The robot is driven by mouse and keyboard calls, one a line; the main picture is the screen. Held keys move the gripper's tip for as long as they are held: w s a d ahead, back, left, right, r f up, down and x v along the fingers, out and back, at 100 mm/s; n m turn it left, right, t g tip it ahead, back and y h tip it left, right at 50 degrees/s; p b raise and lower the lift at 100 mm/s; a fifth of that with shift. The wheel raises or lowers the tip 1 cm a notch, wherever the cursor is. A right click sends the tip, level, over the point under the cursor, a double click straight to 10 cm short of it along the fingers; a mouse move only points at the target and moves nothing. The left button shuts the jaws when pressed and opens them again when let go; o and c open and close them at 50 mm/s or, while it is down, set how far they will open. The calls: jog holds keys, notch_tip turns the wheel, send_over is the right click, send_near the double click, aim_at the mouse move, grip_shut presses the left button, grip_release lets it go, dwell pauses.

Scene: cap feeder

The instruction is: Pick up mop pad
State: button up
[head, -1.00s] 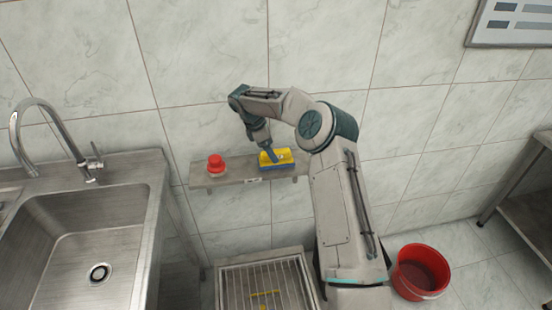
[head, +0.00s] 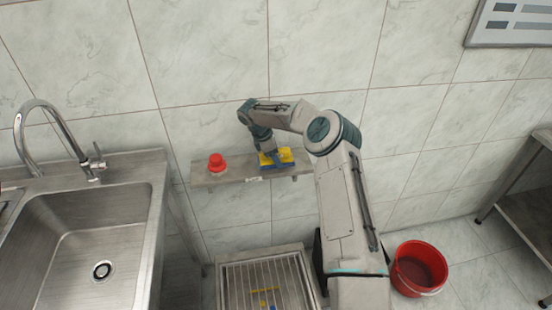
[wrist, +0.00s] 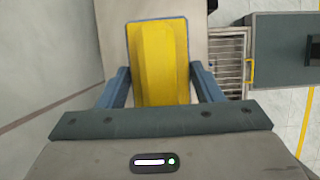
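The mop pad, a yellow block on a blue base, lies on the narrow wall shelf (head: 230,178) in the head view (head: 286,155). The wrist view shows its long yellow top (wrist: 160,60) with a thin blue edge, running lengthwise away from the camera. My gripper (head: 268,156) is lowered over the left part of the pad in the head view. In the wrist view its blue fingers (wrist: 160,72) are spread, one on each side of the pad's near end. Whether either finger touches the pad is not clear.
A red round-topped item (head: 216,161) stands left of the pad on the shelf. A steel sink (head: 95,235) with a tall tap (head: 45,110) is at left. A floor grate (head: 262,285) lies below, a red bucket (head: 419,268) at right, and a dark rack (head: 525,205) far right.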

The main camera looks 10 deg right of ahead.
aim_at(281, 150)
jog(key=shift+r, duration=0.1)
jog(key=shift+r, duration=0.45)
jog(key=r+b, duration=0.1)
jog(key=r, duration=0.2)
jog(key=shift+s+d+r+b, duration=0.15)
jog(key=shift+d+r+b, duration=0.05)
jog(key=shift+d+b, duration=0.15)
jog(key=s+d+r+b, duration=0.2)
jog(key=s+d+r, duration=0.4)
jog(key=s+d, duration=0.1)
jog(key=shift+d+r, duration=0.3)
jog(key=shift+d, duration=0.45)
jog(key=shift+w, duration=0.1)
jog(key=shift+o, duration=0.8)
jog(key=shift+f, duration=0.1)
